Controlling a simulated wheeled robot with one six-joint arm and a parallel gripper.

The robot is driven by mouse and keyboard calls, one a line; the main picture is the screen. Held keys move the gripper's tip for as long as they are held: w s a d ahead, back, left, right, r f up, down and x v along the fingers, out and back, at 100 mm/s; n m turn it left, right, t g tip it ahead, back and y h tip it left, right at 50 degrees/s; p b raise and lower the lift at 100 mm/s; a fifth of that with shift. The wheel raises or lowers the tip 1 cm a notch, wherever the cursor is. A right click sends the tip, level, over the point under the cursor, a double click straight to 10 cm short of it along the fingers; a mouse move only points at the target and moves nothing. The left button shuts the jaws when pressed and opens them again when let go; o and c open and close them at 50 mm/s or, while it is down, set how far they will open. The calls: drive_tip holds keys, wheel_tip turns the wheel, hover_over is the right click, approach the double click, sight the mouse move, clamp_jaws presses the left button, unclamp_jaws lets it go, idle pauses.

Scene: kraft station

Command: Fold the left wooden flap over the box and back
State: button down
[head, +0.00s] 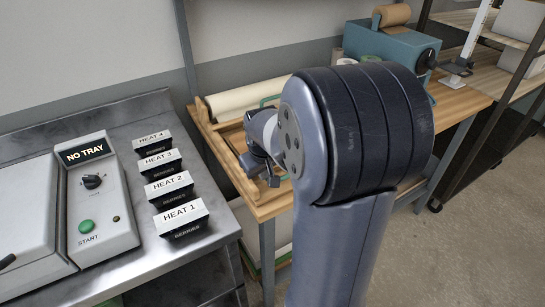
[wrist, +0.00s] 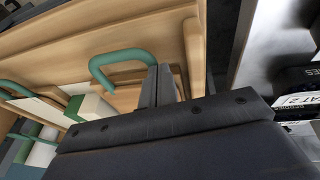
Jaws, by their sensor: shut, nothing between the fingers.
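A light wooden flap (wrist: 70,40) with a green loop handle (wrist: 122,56) fills the upper left of the wrist view. My gripper (wrist: 159,84) is shut and empty, its dark fingers just right of the handle; whether they touch it I cannot tell. In the head view my arm hides most of the box; a wooden edge (head: 226,158) and part of a green handle (head: 267,99) show at the wooden bench. My gripper's fingertips are hard to make out there.
A steel counter (head: 143,118) with several black HEAT blocks (head: 180,214) and a NO TRAY control panel (head: 92,190) stands at left. A pale roll (head: 245,97) lies behind my wrist. A teal machine (head: 385,55) stands at the back right. Open floor (head: 470,240) shows at right.

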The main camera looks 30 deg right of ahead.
drive_tip(key=shift+r, duration=0.1)
drive_tip(key=w+a+p+v, duration=0.1)
drive_tip(key=a+p+v, duration=0.1)
drive_tip(key=v, duration=1.1)
drive_tip(key=shift+a+r+p, duration=0.15)
drive_tip(key=shift+r+p, duration=0.15)
drive_tip(key=shift+s+f, duration=0.1)
drive_tip(key=shift+f, duration=0.05)
drive_tip(key=x, duration=0.4)
drive_tip(key=d+b+x, duration=0.1)
drive_tip(key=x, duration=0.3)
drive_tip(key=d+x, duration=0.1)
drive_tip(key=x, duration=0.3)
drive_tip(key=shift+s+f+b, duration=0.1)
drive_tip(key=shift+s+b, duration=0.15)
drive_tip(key=shift+b, duration=0.1)
drive_tip(key=shift+d+f+b, duration=0.2)
drive_tip(key=shift+f+b, duration=0.3)
drive_tip(key=shift+f, duration=0.15)
drive_tip(key=shift+r, duration=0.1)
